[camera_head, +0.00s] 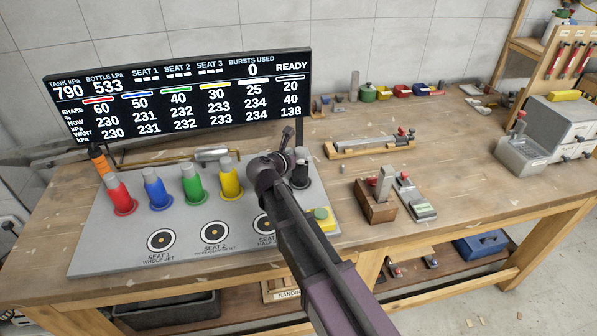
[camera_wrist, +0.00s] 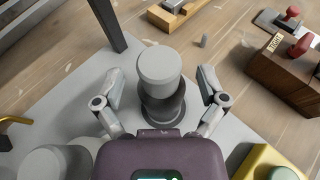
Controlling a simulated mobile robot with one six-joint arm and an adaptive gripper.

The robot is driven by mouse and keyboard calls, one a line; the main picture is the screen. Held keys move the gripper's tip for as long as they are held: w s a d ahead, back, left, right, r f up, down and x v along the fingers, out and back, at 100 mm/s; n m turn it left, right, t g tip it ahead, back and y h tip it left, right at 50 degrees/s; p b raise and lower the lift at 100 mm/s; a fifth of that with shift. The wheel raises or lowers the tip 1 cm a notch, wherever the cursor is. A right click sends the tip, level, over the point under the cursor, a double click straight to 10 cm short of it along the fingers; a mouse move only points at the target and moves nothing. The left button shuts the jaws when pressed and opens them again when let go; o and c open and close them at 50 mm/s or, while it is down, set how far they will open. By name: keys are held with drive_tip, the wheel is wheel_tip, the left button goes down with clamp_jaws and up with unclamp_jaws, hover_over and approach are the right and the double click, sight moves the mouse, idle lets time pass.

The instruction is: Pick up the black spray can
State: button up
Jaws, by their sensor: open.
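The black spray can (camera_head: 301,173) stands upright at the right end of the row of cans on the grey board, partly hidden behind my arm in the head view. In the wrist view the black can (camera_wrist: 161,104) shows its pale grey cap (camera_wrist: 159,66). My gripper (camera_wrist: 160,93) is open, with one finger on each side of the can. I see gaps between the fingers and the can; the gripper holds nothing. In the head view my gripper (camera_head: 279,163) is just left of the can, its fingers small and hard to make out.
Red (camera_head: 120,195), blue (camera_head: 155,188), green (camera_head: 193,184) and yellow (camera_head: 230,178) cans stand to the left. A display (camera_head: 180,95) rises behind them, its dark post (camera_wrist: 108,24) close by the black can. A yellow block (camera_head: 321,219) with a green button sits front right.

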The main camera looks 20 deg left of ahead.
drive_tip(key=shift+w+f, duration=0.2)
drive_tip(key=shift+w, duration=0.25)
drive_tip(key=shift+d, duration=0.1)
clamp_jaws()
